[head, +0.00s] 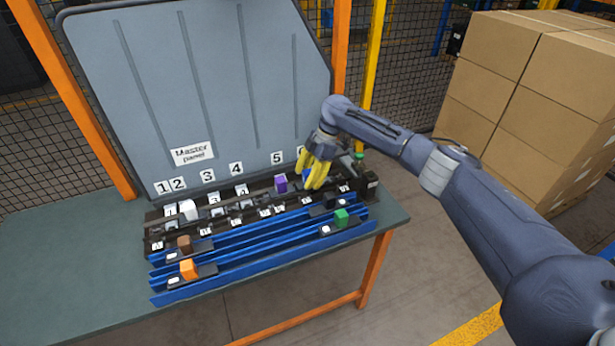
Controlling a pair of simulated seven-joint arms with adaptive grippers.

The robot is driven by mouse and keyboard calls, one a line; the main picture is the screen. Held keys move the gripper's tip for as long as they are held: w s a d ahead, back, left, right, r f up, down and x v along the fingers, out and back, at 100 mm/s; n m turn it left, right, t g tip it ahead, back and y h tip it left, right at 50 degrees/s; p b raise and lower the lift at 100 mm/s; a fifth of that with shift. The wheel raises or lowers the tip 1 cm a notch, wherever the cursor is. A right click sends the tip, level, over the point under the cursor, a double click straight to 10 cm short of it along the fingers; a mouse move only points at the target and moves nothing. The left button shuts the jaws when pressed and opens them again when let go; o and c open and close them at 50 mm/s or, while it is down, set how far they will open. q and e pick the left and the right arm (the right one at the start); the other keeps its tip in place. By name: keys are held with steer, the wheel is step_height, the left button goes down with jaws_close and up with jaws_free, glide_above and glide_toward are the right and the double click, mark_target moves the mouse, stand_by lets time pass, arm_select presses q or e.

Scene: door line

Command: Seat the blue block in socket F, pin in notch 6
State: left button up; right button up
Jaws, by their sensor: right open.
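The blue block (306,175) shows only as a small patch behind and between the yellow fingers of my right gripper (314,178). The fingers are open and lie around or in front of it. I cannot tell whether they touch it. The block stands at the right part of the dark socket rail (233,209), below the number 6 label, which the gripper partly covers. Its pin and the notch there are hidden. Small letter labels run along the rail's front, too small to read surely, so socket F is not clear. My left gripper is not in view.
A purple block (281,183) and a white block (188,209) stand on the rail. Brown (184,243), orange (188,269) and green (341,217) blocks sit on the blue racks (265,252) in front. The grey master panel (215,90) rises behind. The table's left side is bare.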

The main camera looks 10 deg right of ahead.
steer(key=v, duration=1.2)
steer(key=shift+c, duration=0.5)
stand_by(0.6)
